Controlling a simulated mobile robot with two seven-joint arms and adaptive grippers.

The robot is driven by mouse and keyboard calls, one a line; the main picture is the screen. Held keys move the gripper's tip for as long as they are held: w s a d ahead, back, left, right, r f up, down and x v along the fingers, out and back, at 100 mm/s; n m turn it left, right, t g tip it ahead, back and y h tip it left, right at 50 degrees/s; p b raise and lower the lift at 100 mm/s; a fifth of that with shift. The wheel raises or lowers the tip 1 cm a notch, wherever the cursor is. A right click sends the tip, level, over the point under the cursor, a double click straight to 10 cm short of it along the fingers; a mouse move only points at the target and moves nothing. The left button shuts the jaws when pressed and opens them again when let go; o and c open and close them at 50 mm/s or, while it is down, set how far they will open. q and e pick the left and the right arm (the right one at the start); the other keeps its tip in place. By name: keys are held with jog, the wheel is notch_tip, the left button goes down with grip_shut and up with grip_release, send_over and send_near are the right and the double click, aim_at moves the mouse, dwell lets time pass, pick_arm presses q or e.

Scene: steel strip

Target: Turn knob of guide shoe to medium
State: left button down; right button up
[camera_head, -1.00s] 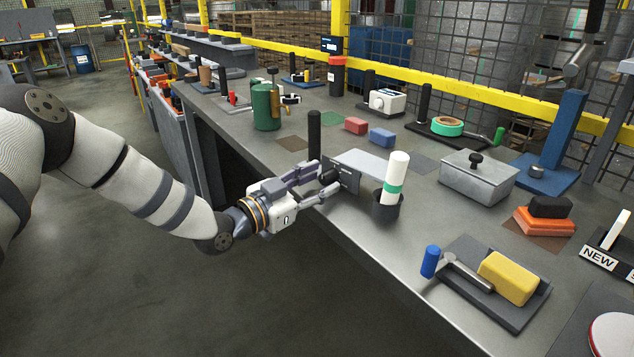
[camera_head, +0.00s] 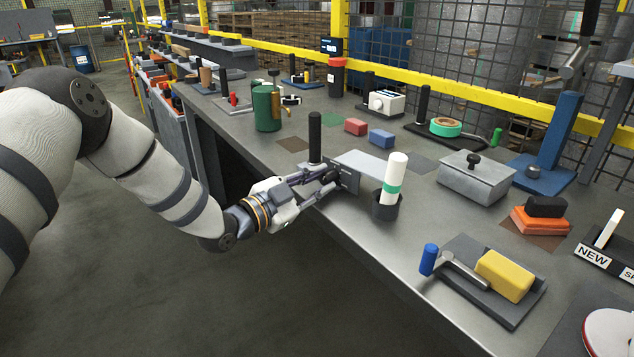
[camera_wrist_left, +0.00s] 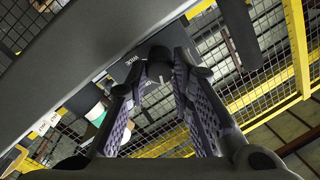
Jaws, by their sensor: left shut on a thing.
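The guide shoe shows in the head view as a dark upright plate (camera_head: 348,178) at the table's near edge, with a flat grey top behind it. A small round dark knob (camera_wrist_left: 160,62) stands out from its face in the left wrist view, with small white lettering on the panel beside it. My left gripper (camera_head: 329,179) is at the plate's face, its fingers shut on the knob from both sides. The fingers also show in the left wrist view (camera_wrist_left: 157,80). The knob's pointer and exact setting cannot be read. My right gripper is not in view.
A black post (camera_head: 314,138) stands just behind the gripper. A white and green cylinder (camera_head: 394,180) stands in a black cup (camera_head: 386,208) to the right. A blue-handled lever (camera_head: 429,259) and yellow block (camera_head: 504,276) lie nearer right. The floor left of the table is clear.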

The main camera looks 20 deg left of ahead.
pick_arm(q)
jog(key=m, duration=0.3)
jog(key=shift+m, duration=2.1)
jog(key=c, duration=1.4)
grip_release()
jog(key=shift+f, duration=0.1)
